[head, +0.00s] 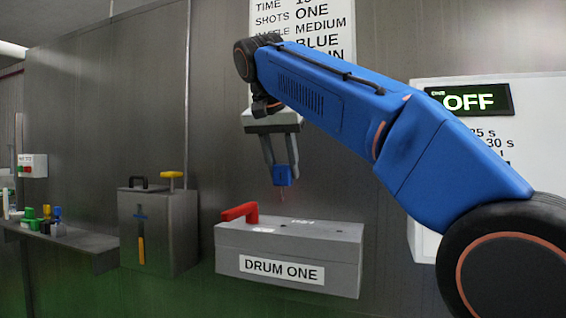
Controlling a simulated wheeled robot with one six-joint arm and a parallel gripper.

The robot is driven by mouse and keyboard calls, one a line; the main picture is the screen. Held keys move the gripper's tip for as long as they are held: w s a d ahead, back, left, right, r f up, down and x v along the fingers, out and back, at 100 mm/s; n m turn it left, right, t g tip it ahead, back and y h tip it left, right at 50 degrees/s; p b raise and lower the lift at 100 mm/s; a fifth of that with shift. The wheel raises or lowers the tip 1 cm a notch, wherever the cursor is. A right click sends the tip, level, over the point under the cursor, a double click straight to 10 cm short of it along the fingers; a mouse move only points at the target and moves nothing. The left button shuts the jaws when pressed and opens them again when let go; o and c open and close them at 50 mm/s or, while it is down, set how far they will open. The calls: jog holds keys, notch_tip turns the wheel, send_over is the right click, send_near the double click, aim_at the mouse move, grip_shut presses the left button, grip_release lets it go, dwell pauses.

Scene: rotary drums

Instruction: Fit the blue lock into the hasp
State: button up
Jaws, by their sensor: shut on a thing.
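My gripper (280,170) points down with its fingers shut on the blue lock (283,177). It holds the lock in the air above the grey box labelled DRUM ONE (336,245), apart from its top. A thin reddish line shows below the lock; I cannot tell what it is. A red lever handle (240,211) sits at the left end of the box top, lying roughly level. The hasp is too small to make out from here.
A grey cabinet (184,222) with a black handle and a yellow knob stands left of the box. A shelf (86,248) at far left holds several small coloured items.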

aim_at(283, 184)
jog(key=shift+f, duration=2.2)
jog(key=shift+f, duration=2.6)
jog(key=o, duration=1.2)
jog(key=v, duration=1.7)
jog(key=shift+s+r, duration=0.1)
jog(key=shift+s, duration=0.05)
